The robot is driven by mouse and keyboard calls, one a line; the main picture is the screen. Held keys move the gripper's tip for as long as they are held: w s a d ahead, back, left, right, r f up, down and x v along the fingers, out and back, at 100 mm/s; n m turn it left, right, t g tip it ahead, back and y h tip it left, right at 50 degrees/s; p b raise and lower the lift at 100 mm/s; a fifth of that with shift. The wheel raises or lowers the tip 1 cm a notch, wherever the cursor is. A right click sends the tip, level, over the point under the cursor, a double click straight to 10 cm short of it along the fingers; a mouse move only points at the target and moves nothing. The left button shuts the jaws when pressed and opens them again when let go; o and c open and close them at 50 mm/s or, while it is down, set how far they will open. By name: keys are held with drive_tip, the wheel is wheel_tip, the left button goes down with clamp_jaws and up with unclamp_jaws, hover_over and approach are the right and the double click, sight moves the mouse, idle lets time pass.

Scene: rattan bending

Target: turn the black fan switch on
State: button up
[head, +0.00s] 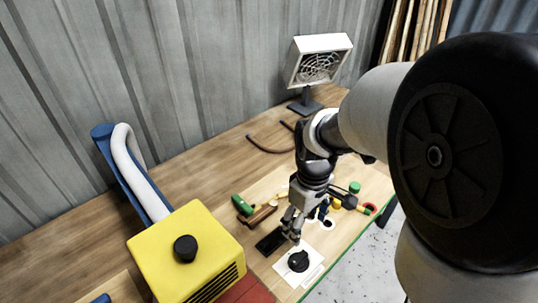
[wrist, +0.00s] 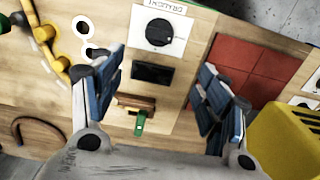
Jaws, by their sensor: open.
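A round black knob (head: 298,261) sits on a white plate (head: 283,268) near the front edge of the bench. I take it as the fan switch. In the wrist view the knob (wrist: 159,32) is at the top centre, under upside-down lettering that seems to read DRAUGHT. I cannot tell its setting. My gripper (head: 291,230) is open and empty, above the bench just behind the knob. In the wrist view its blue-padded fingers (wrist: 157,68) stand wide apart, with the knob beyond their tips. A white box fan (head: 318,62) stands at the back; I cannot tell whether it turns.
A black rectangle (head: 270,241) lies beside the white plate. A green-handled tool (head: 241,205) is behind it. A yellow box (head: 188,258) with its own black knob stands to the left, near red tiles (wrist: 247,72). Yellow and green pieces (head: 354,187) lie to the right.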

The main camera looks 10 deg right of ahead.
sight(299, 257)
wheel_tip(299, 257, down, 18)
drive_tip(key=b, duration=0.6)
drive_tip(key=shift+d+r, duration=0.1)
drive_tip(key=shift+r, duration=0.15)
drive_tip(key=shift+c, duration=0.3)
drive_tip(key=c, duration=1)
